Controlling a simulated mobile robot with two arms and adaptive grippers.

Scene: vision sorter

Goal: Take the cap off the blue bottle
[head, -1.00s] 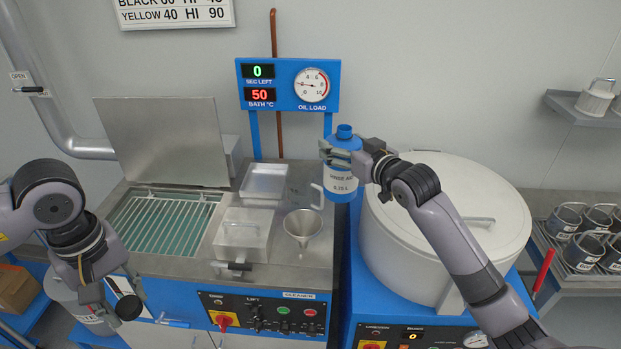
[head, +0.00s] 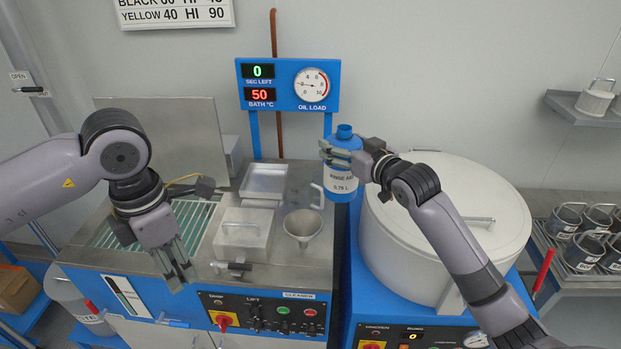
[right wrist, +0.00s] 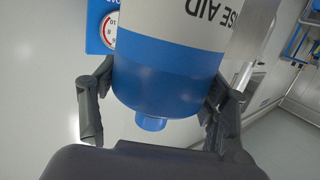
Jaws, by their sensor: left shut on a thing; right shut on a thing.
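The blue bottle (head: 342,174), with a white "RINSE AID" label, is upright, held above the bench edge beside the round white lid. My right gripper (head: 341,155) is shut around its upper part from the right. Its blue top (head: 344,131) points up and is clear of the fingers; I cannot tell whether this is the cap or a bare neck. In the right wrist view the bottle (right wrist: 165,75) is between the fingers. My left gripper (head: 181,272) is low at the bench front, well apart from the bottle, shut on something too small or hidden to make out.
A steel funnel (head: 302,226) and a lidded steel box (head: 243,235) stand on the bench between my left gripper and the bottle. A raised steel lid (head: 165,135) is behind my left arm. The large round vat (head: 450,215) is under my right arm. The air above the funnel is free.

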